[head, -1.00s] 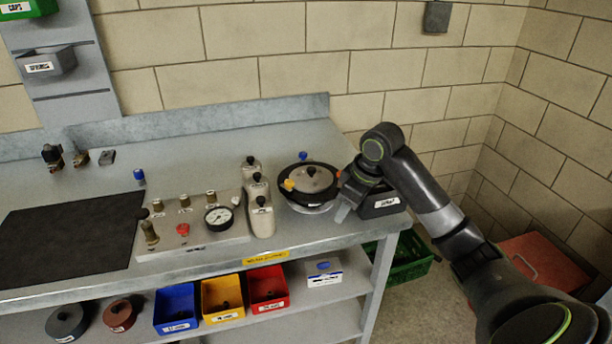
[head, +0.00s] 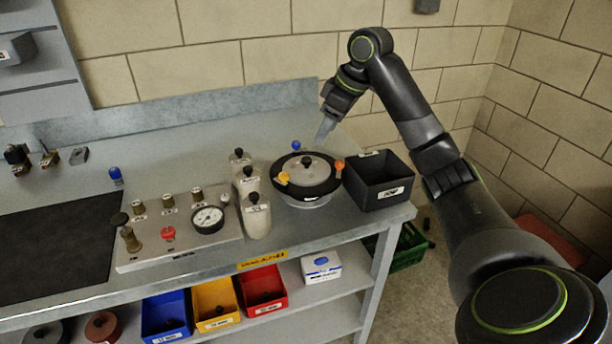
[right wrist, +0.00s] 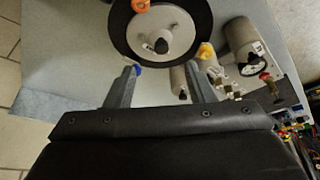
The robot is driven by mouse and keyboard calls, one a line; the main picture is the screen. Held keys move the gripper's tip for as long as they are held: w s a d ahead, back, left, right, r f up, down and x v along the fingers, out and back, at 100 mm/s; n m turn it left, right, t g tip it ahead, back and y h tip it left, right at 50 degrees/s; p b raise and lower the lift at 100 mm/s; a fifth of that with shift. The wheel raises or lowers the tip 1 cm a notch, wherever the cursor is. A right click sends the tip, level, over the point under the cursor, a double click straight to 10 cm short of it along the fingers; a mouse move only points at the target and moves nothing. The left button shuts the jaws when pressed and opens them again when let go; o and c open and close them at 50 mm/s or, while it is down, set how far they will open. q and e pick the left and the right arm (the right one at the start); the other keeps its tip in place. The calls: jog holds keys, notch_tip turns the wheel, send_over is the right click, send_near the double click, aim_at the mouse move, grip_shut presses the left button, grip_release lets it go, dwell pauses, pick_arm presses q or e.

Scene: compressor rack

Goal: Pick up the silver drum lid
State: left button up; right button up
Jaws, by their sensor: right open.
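The silver drum lid (head: 306,169) is a round disc with a black centre knob, sitting on a black-rimmed drum (head: 330,185) near the bench's right end. Blue, yellow and orange knobs stand around its rim. The lid also shows at the top of the right wrist view (right wrist: 175,22), its black knob in line between the fingers. My right gripper (head: 324,130) is behind and above the drum, pointing down, apart from the lid. In the right wrist view its two fingers (right wrist: 158,85) are spread with nothing between them. My left gripper is not in view.
A black open bin (head: 386,196) stands just right of the drum. Several pale bottles (head: 257,222) stand to its left, beside a valve panel with a gauge (head: 207,219). A dark mat (head: 50,245) lies further left. The bench behind the bottles is clear.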

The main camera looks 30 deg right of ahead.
send_over(309, 159)
jog(key=s+d, duration=0.1)
jog(key=s, duration=0.1)
jog(key=f, duration=0.4)
jog(key=shift+d+f, duration=0.2)
jog(key=shift+f, duration=0.2)
jog(key=shift+p+x, duration=0.35)
jog(key=shift+x, duration=2.4)
jog(key=shift+a+r, duration=0.1)
jog(key=shift+a, duration=0.1)
grip_shut()
